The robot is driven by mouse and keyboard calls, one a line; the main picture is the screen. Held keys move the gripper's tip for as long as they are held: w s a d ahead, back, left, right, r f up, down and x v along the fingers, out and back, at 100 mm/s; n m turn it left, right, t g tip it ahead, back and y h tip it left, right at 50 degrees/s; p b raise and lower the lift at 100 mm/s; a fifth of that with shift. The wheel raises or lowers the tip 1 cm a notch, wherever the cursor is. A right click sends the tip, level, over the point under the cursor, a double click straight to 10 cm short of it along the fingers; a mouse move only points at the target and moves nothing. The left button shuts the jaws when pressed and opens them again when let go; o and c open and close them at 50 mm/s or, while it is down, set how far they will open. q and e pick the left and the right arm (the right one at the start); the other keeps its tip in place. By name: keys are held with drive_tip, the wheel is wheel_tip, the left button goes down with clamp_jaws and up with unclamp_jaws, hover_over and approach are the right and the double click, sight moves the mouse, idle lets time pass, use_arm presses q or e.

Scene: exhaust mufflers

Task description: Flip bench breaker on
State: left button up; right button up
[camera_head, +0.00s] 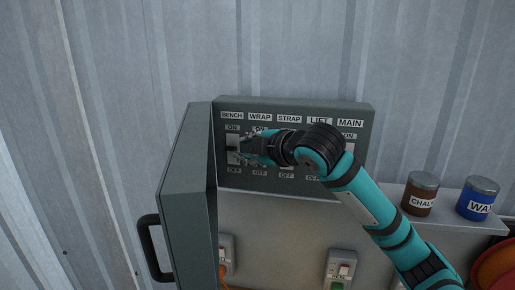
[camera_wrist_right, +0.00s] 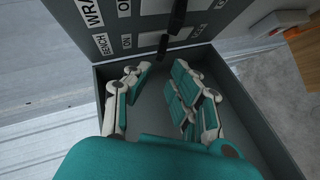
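The grey breaker panel (camera_head: 362,122) is on the wall, with columns labelled BENCH, WRAP, STRAP, LIFT and MAIN. The BENCH label (camera_head: 232,115) heads the leftmost column, with ON above and OFF below. My right gripper (camera_head: 238,148) is in front of that column and hides most of its breaker. In the right wrist view its fingers (camera_wrist_right: 160,76) are spread apart with nothing between them. A dark breaker lever (camera_wrist_right: 161,48) in the BENCH row stands just beyond the fingertips. I cannot tell its position or any contact. My left gripper is out of view.
The panel's door (camera_head: 187,190) stands open at the left, close beside my right gripper, with a black handle (camera_head: 148,248). Below are outlets (camera_head: 340,268). A brown CHALK can (camera_head: 420,195) and a blue WAX can (camera_head: 477,200) stand on a ledge to the right.

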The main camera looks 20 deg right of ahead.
drive_tip(key=v, duration=0.5)
idle(0.3)
